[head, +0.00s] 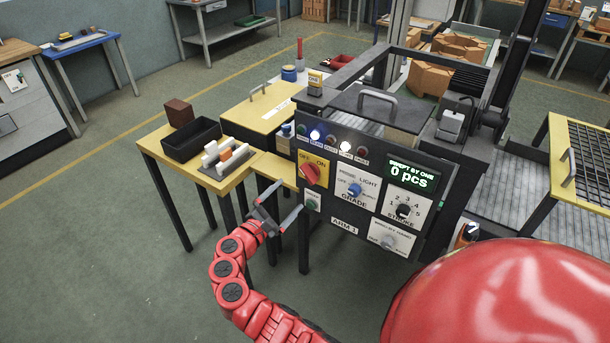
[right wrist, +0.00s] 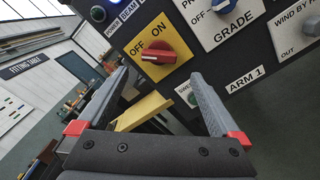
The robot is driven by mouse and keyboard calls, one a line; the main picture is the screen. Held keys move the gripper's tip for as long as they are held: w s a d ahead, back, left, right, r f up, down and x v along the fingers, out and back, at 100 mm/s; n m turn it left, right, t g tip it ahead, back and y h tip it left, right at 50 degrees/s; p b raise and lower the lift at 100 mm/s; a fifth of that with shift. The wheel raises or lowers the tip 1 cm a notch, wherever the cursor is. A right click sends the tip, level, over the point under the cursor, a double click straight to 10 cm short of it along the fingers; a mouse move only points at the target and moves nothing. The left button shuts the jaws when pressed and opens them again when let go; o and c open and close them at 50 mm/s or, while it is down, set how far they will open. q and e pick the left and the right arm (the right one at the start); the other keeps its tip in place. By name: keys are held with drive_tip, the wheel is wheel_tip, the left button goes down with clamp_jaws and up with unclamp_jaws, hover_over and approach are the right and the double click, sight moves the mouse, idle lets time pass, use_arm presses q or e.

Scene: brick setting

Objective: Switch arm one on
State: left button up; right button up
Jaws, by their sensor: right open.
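The ARM 1 panel (head: 345,215) stands upright in the middle of the head view. At its left is a yellow OFF/ON plate with a red rotary switch (head: 309,174). In the right wrist view the red switch (right wrist: 157,52) shows a white mark at its left end, towards the OFF side. My right gripper (head: 285,199) is open and empty, just below and left of the switch, apart from it. In the right wrist view its two fingers (right wrist: 160,78) are spread below the switch. My left gripper is not in view.
The panel also bears a blue GRADE knob (head: 354,189), a black STROKE knob (head: 403,209), a small green button (head: 311,205) and a display (head: 411,175) reading "0 pcs". A blue and a white lamp glow. A yellow table (head: 242,182) with a black bin (head: 191,139) stands left.

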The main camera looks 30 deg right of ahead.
sight(307, 179)
drive_tip(key=x, duration=1)
drive_tip(key=shift+w+d+p, duration=0.1)
drive_tip(key=shift+d+p, duration=0.05)
drive_tip(key=shift+p, duration=0.2)
drive_tip(key=c, duration=1.1)
drive_tip(key=shift+f+m+b, duration=0.2)
drive_tip(key=shift+m+b, duration=0.1)
drive_tip(key=shift+b, duration=0.3)
drive_tip(key=shift+c, duration=0.2)
drive_tip(key=m+b, duration=0.2)
drive_tip(key=b, duration=0.2)
drive_tip(key=m+b, duration=0.3)
drive_tip(key=b, duration=0.2)
drive_tip(key=f+m+b, duration=0.1)
drive_tip(key=m+b, duration=0.2)
drive_tip(key=b, duration=0.1)
drive_tip(key=m+b, duration=0.7)
drive_tip(key=b, duration=0.5)
drive_tip(key=shift+m, duration=0.4)
drive_tip(key=shift+r+m+b, duration=0.25)
drive_tip(key=shift+m+b, duration=0.55)
drive_tip(key=shift+b, duration=0.15)
